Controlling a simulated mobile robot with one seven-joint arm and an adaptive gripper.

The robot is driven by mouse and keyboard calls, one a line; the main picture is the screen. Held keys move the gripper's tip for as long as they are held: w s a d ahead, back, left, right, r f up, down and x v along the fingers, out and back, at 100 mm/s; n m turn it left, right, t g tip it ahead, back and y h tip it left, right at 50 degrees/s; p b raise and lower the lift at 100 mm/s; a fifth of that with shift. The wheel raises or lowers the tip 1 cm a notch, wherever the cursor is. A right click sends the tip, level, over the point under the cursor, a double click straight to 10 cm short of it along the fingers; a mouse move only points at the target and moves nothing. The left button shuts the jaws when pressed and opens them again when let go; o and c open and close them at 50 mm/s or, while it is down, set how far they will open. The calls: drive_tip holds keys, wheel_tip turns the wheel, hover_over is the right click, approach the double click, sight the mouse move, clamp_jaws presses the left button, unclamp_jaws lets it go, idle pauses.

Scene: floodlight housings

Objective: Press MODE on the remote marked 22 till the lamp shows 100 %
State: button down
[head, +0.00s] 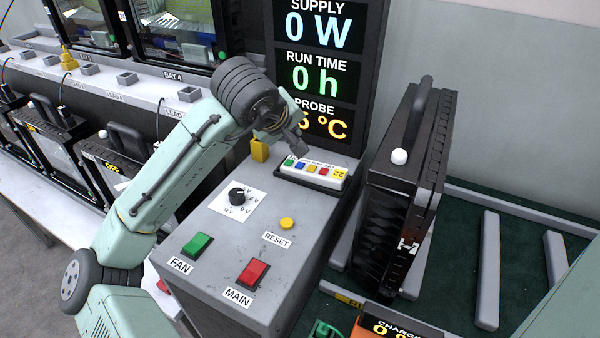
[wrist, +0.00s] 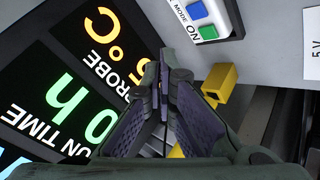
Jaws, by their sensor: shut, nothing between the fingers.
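A white remote (head: 318,184) with green, blue, orange and red buttons lies on the far end of the grey console top. A yellow tag sits at its right end; its number is too small to read surely. In the wrist view the remote (wrist: 236,22) is partly in frame, with MODE lettering by the blue button (wrist: 197,10) and ON by the green button (wrist: 208,32). My gripper (head: 300,149) is shut and empty, above and just behind the remote's left part. In the wrist view its fingertips (wrist: 164,58) are apart from the buttons.
A yellow block (head: 260,150) stands left of the remote. The console has a black knob (head: 237,196), RESET, FAN and MAIN buttons. A display panel (head: 322,60) rises close behind my gripper, reading 0 W and 0 h. A black floodlight (head: 400,190) stands right; one left-hand unit shows OFF (head: 112,168).

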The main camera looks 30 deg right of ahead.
sight(295, 166)
drive_tip(key=shift+s+d+f+b, duration=0.15)
drive_tip(key=shift+f+b, duration=0.8)
drive_tip(key=shift+f, duration=1.1)
drive_tip(key=shift+f, duration=0.15)
drive_tip(key=shift+f, duration=0.25)
drive_tip(key=shift+f+b, duration=0.35)
idle(0.5)
drive_tip(key=shift+r+p, duration=0.8)
drive_tip(key=shift+p, duration=0.05)
drive_tip(key=r+p, duration=0.4)
drive_tip(key=r, duration=0.1)
drive_tip(key=shift+a+p, duration=0.2)
drive_tip(key=shift+p, duration=0.1)
